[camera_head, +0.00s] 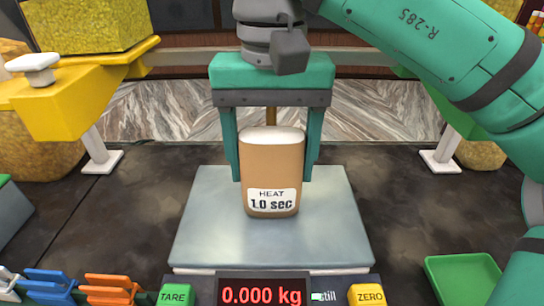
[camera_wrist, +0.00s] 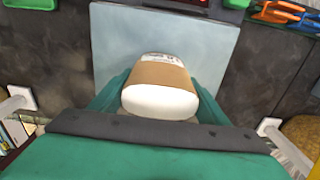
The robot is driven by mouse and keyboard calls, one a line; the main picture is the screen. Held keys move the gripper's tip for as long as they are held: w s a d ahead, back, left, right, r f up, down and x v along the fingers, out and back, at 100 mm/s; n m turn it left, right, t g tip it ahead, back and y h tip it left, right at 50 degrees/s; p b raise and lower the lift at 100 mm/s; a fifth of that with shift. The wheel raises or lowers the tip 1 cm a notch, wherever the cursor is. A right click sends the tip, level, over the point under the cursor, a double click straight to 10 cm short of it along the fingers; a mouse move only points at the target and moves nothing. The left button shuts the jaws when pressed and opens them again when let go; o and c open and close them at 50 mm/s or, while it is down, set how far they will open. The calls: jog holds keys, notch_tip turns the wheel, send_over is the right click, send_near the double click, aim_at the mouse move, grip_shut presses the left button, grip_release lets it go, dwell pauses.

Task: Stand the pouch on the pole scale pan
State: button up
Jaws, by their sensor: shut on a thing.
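The pouch (camera_head: 271,165) is tan with a pale top and a label reading "HEAT 1.0 sec". It is upright in the head view and also shows in the wrist view (camera_wrist: 160,78). My gripper (camera_head: 272,180) is shut on it, with one green finger on each side. The grey square scale pan (camera_head: 205,235) lies below and around the pouch in the picture; it also shows in the wrist view (camera_wrist: 112,35). Whether the pouch's base touches the pan is hard to tell. The red display (camera_head: 262,295) reads 0.000 kg.
TARE (camera_head: 175,296) and ZERO (camera_head: 366,296) buttons flank the display. Blue (camera_head: 47,285) and orange (camera_head: 110,289) clips are at front left, and a green tray (camera_head: 462,279) is at front right. A yellow scoop-like tray (camera_head: 75,95) is at left. Dark counter beside the pan is clear.

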jog(key=shift+w+f, duration=0.1)
jog(key=shift+f, duration=0.05)
jog(key=shift+f, duration=0.2)
jog(key=o, duration=1.5)
jog(key=shift+s, duration=0.2)
